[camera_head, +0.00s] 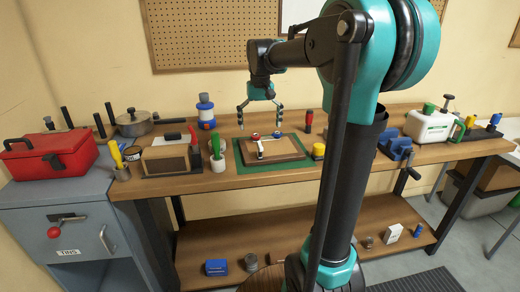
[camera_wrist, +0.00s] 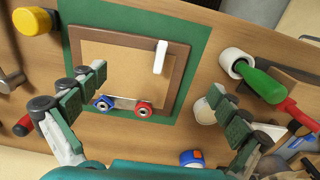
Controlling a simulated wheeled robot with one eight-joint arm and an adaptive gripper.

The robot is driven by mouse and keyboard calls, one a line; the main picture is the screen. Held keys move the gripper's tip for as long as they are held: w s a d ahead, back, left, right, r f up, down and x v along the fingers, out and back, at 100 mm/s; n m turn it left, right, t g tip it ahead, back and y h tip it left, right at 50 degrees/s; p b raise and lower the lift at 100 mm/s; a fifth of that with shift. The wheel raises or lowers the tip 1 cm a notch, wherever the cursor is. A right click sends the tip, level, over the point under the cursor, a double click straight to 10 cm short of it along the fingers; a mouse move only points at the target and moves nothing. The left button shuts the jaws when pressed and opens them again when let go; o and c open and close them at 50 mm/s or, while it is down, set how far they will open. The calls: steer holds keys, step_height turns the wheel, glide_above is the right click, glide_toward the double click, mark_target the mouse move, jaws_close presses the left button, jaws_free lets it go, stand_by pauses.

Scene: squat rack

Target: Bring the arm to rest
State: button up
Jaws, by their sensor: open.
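My gripper (camera_head: 260,116) is open and empty in the head view, hanging from my arm above the workbench. Below it, a framed board (camera_head: 282,148) lies on a green mat (camera_head: 245,167). In the wrist view my gripper (camera_wrist: 160,88) has its fingers spread wide, with the framed board (camera_wrist: 125,55) between and beyond them. A small metal bar with a blue ring (camera_wrist: 103,103) and a red ring (camera_wrist: 143,108) lies at the board's edge. A white handle-like piece (camera_wrist: 160,57) is on the board. The fingers appear apart from these things.
The workbench (camera_head: 220,183) is crowded. A red toolbox (camera_head: 48,154), a pot (camera_head: 134,122) and a wooden box (camera_head: 167,158) stand left. A blue-and-white bottle (camera_head: 206,112) stands behind. A blue vise (camera_head: 397,147) and white canister (camera_head: 430,127) are right. The air above the bench is mostly free.

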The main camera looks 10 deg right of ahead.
steer(key=shift+s+f, duration=0.1)
steer(key=s+f, duration=0.3)
steer(key=s+d+f+t, duration=0.1)
steer(key=s+f, duration=0.1)
steer(key=f, duration=0.2)
steer(key=s+d+f+t, duration=0.1)
steer(key=s+f, duration=0.2)
steer(key=shift+s+d+f, duration=0.15)
steer(key=shift+s+f, duration=0.2)
steer(key=shift+f, duration=0.05)
steer(key=s+d+f+t, duration=0.1)
steer(key=s+f+t, duration=0.1)
steer(key=s+f, duration=1)
steer(key=shift+s+d, duration=0.4)
steer(key=shift+s, duration=0.15)
